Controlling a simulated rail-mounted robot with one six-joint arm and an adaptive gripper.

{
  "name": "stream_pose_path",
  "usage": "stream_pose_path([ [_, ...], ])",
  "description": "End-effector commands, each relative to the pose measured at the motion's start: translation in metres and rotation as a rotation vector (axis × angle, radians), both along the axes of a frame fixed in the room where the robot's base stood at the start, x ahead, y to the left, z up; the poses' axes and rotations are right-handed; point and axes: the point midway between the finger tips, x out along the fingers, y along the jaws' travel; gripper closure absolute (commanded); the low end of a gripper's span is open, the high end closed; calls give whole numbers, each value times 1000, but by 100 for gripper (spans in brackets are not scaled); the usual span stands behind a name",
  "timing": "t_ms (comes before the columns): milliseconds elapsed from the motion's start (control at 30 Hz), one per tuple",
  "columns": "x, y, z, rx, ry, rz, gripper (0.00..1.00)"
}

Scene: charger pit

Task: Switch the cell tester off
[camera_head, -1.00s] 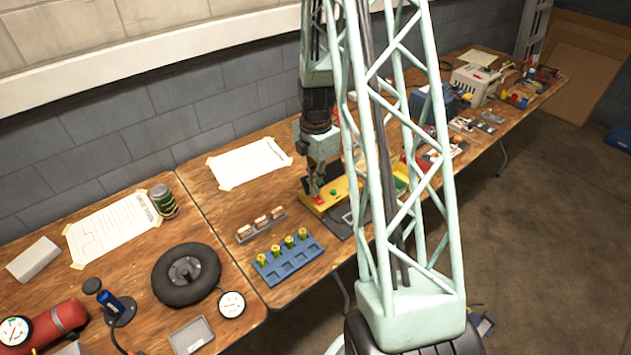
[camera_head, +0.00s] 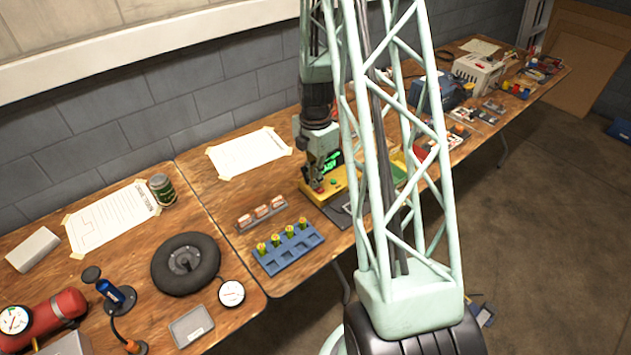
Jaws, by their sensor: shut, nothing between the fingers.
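The cell tester is a yellow box (camera_head: 343,191) on the bench, partly hidden behind my arm's lattice. A dark panel with lit green characters (camera_head: 331,162) shows above it. A green button (camera_head: 334,182) and a red button (camera_head: 319,189) are on its top. My gripper (camera_head: 317,185) points down at the tester's left part, its fingers shut and empty. The tips are at the red button and cover part of it; I cannot tell whether they touch it.
A blue tray (camera_head: 300,257) with several yellow-green cells and a rack of orange-white cells (camera_head: 262,214) stand in front left. A green bin (camera_head: 398,172) is at the right behind my lattice. A taped paper (camera_head: 248,153) lies flat behind left.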

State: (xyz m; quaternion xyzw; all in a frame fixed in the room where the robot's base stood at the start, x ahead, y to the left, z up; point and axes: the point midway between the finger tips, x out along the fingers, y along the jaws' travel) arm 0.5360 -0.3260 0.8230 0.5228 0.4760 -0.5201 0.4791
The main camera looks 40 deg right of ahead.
Motion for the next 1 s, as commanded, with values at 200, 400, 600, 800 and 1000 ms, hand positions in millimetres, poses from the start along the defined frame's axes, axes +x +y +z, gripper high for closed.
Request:
stream_pose_path([
  [200,0,0,-1,0,0,0,100],
  [400,-2,0,0,0,0,0,100],
  [600,-7,1,2,0,0,0,100],
  [800,-13,1,4,0,0,0,100],
  [1000,-15,2,5,0,0,0,100],
])
